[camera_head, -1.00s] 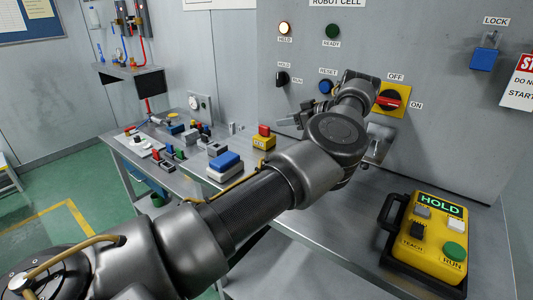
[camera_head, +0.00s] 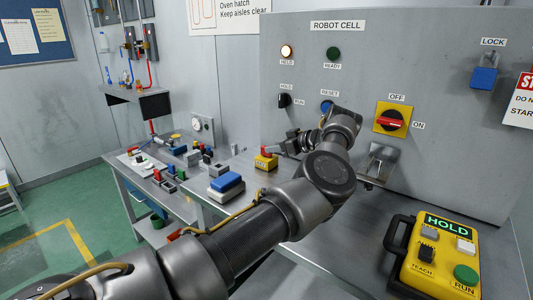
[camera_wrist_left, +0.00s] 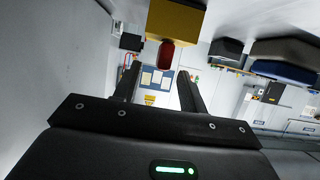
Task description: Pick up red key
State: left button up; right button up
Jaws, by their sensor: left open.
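The red key (camera_head: 265,152) stands up from a small yellow block (camera_head: 265,163) on the metal table by the panel. In the left wrist view, which is upside down, the red key (camera_wrist_left: 167,55) sticks out of the yellow block (camera_wrist_left: 176,20). My left gripper (camera_head: 280,147) is beside the red key, on its right in the head view. Its fingers (camera_wrist_left: 160,76) are open with nothing between them, and the key shows close beyond their tips. Whether a finger touches the key cannot be told. My right gripper is not in view.
The grey ROBOT CELL panel (camera_head: 375,70) rises just behind my left arm. A blue-topped box (camera_head: 226,183) and several small parts lie to the left on the table. A yellow pendant (camera_head: 436,258) reading HOLD is at the right. A metal bracket (camera_head: 378,164) hangs below the red switch (camera_head: 391,122).

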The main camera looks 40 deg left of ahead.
aim_at(266, 156)
pick_arm(q)
jog(key=x, duration=0.4)
jog(key=shift+s+a+f+p, duration=0.1)
jog(key=shift+s+a+p, duration=0.1)
jog(key=shift+a+p, duration=0.2)
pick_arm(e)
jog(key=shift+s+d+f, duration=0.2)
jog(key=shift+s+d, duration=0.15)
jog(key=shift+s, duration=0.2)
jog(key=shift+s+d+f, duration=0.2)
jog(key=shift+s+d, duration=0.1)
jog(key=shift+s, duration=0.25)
pick_arm(q)
grip_shut()
